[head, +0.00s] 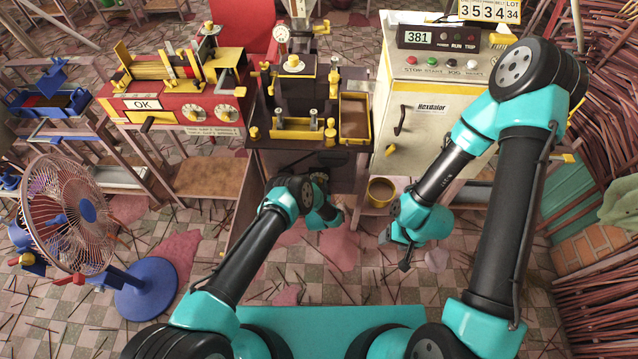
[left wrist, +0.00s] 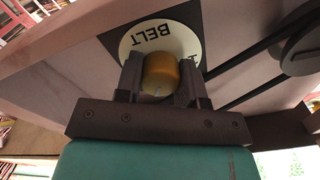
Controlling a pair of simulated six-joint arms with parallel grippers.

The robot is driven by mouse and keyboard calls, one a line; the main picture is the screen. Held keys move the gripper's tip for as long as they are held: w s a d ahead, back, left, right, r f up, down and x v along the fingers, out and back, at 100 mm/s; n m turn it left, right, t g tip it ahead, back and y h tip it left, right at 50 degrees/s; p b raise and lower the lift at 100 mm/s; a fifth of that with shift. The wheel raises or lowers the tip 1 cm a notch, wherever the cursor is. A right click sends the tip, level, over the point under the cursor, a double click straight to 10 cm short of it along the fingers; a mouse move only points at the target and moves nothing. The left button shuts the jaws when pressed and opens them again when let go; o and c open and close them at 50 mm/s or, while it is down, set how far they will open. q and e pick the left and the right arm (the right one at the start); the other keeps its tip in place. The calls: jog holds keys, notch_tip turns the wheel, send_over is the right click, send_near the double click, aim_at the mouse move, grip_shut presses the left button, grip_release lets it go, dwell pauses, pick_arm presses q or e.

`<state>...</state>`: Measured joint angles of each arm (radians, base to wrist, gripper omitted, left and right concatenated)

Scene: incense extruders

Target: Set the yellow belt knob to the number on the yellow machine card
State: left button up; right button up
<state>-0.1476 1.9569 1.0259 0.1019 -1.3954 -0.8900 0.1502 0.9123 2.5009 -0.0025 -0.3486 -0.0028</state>
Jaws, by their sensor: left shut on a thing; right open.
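The yellow belt knob (left wrist: 160,76) shows in the left wrist view, on a round cream dial (left wrist: 135,46) lettered BELT upside down. My left gripper (left wrist: 160,88) is shut on the knob, with a dark finger on each side. The knob has a pale pointer mark; the dial's numbers are mostly hidden. In the head view the knob is hidden below the dark central machine (head: 265,135), where my left arm reaches. My right gripper (head: 405,264) is open and empty, low over the floor.
A cream cabinet (head: 425,130) with a 381 display (head: 428,37) stands right of the machine. A yellow bucket (head: 381,191) stands below it. A red machine (head: 180,90) marked OK is on the left, near a fan (head: 70,215). Stick bundles line the right edge.

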pick_arm(q)
jog(key=o, duration=0.9)
jog(key=shift+s, duration=0.15)
jog(key=s, duration=1.7)
jog(key=shift+a, duration=0.4)
jog(key=w, duration=1.4)
jog(key=shift+w+d, duration=0.35)
jog(key=shift+s, duration=0.15)
